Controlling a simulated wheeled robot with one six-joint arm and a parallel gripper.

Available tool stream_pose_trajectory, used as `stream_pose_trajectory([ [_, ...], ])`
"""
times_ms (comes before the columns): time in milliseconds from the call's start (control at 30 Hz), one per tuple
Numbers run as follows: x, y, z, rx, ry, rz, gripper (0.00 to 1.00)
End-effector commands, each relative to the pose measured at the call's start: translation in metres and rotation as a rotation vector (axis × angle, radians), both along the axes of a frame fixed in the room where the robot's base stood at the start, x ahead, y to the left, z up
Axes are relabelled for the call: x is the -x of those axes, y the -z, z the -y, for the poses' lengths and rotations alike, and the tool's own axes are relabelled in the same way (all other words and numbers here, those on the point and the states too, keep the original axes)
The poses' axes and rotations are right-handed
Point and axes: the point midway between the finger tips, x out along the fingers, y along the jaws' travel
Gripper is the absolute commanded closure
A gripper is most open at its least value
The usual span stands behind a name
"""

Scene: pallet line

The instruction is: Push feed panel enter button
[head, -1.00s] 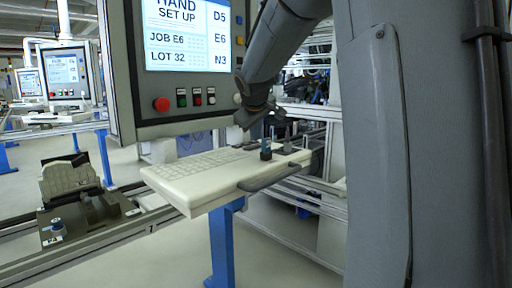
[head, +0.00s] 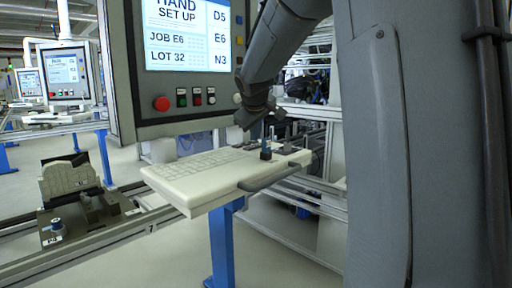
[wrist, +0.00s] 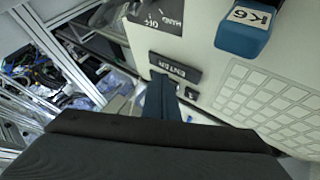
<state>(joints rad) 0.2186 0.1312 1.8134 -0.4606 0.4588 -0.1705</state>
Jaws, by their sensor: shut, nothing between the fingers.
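The feed panel is a pale console (head: 215,180) with a keypad, below the big screen in the head view. In the wrist view its pale face (wrist: 205,75) carries a black ENTER label (wrist: 175,68). A small dark square part (wrist: 191,94) shows just below the label; I cannot tell if it is the whole enter button. My gripper (wrist: 161,82) is shut and empty, its tips over the panel close to the label and left of that square. The tips may hide part of the button. Contact cannot be told. In the head view, my wrist hangs over the panel's right end.
A blue block tagged K6 (wrist: 243,36) stands on the panel near the label, beside an OFF/HAND plate (wrist: 157,14). A handle (head: 275,178) runs along the panel's front. The screen cabinet (head: 185,128) has a red button (head: 161,104). Rails lie right of the panel.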

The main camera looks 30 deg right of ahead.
Motion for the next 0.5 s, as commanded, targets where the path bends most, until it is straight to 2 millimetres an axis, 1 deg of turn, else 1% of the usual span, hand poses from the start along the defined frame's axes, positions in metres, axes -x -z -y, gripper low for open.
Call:
stream_pose_trajectory([
  [200,-0.0002,0.0078,0.0003,0.0,0.0,0.0,1.0],
  [500,0.0001,0.0075,0.0003,0.0,0.0,0.0,1.0],
])
